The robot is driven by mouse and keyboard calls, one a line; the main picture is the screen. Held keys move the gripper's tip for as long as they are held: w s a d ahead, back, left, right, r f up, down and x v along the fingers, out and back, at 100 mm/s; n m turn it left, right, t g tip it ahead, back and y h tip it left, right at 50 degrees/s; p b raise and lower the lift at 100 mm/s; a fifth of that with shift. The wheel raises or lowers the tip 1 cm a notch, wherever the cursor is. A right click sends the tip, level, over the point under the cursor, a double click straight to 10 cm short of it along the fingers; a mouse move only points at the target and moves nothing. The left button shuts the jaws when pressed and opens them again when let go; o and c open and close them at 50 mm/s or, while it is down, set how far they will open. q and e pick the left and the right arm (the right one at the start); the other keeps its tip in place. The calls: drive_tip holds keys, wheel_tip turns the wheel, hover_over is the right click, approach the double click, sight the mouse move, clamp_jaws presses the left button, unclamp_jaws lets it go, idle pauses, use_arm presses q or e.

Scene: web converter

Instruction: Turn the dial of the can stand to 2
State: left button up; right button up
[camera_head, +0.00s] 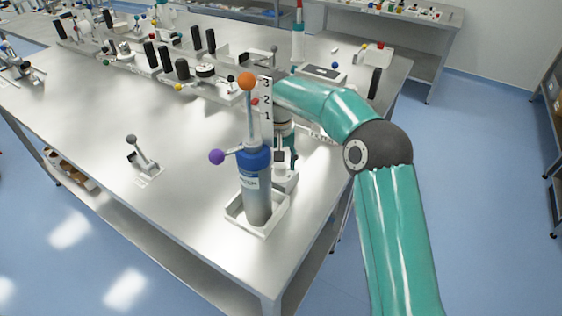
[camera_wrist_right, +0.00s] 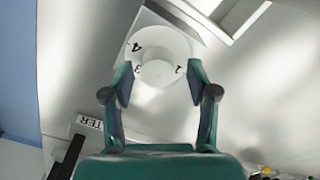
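The can stand (camera_head: 238,213) has a white square base holding a grey can (camera_head: 257,200) with a blue top. A purple ball and an orange ball on rods show at the can's top. In the right wrist view a round white dial (camera_wrist_right: 152,46) with a raised knob carries black digits; a 4 and a 3 are readable, another looks like 1. My right gripper (camera_wrist_right: 158,82) is open, one finger on each side of the knob, with gaps visible. In the head view my right gripper (camera_head: 286,148) is partly hidden behind the can, pointing down. My left gripper is out of view.
A number strip (camera_head: 267,100) with 3, 2, 1 stands behind the can. A small lever (camera_head: 143,158) on a white plate is to the left. Several black-handled devices (camera_head: 182,68) fill the back of the metal table (camera_head: 100,125). The table's front left is mostly clear.

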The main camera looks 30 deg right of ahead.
sight(280, 164)
drive_tip(key=shift+r, duration=3.95)
